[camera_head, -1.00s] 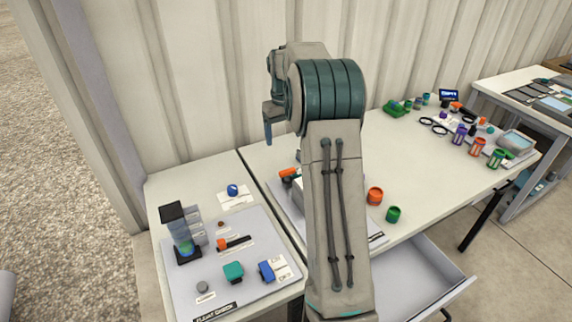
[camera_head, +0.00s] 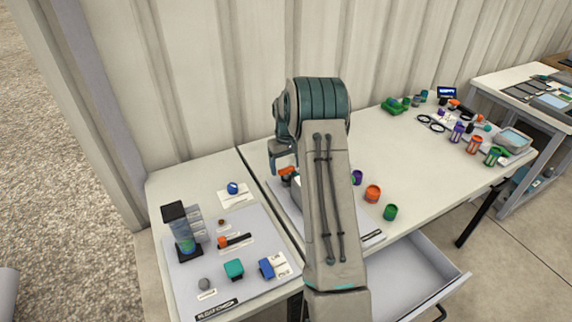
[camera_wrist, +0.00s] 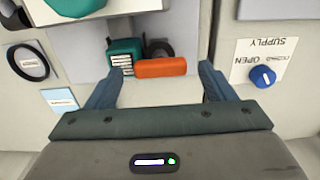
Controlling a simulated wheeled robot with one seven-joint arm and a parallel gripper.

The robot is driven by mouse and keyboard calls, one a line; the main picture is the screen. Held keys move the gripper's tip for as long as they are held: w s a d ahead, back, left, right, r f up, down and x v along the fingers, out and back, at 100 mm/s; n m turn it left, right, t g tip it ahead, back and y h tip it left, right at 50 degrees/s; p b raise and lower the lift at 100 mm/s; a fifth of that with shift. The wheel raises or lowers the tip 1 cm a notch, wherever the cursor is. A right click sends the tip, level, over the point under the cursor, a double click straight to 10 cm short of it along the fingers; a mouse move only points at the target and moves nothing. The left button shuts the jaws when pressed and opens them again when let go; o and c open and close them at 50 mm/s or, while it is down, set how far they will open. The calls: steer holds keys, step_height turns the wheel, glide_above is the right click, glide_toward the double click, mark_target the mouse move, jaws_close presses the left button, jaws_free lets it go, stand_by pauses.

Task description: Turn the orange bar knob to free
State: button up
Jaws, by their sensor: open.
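The orange bar knob (camera_wrist: 160,67) lies between and just beyond my fingertips in the wrist view, its long side running across the picture. In the head view, an orange piece (camera_head: 288,172) shows just beside my gripper (camera_head: 274,160), partly hidden by my arm. In the wrist view my gripper (camera_wrist: 158,85) is open, with one finger on each side of the bar and a gap to both. I cannot tell how high the fingertips are above the panel. Any position marks for the knob are not readable.
A teal block (camera_wrist: 124,55) stands close to the bar's left end. A blue knob (camera_wrist: 263,76) on a card marked SUPPLY and OPEN is to the right.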

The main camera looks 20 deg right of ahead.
steer(key=shift+f, duration=0.45)
steer(key=c, duration=1)
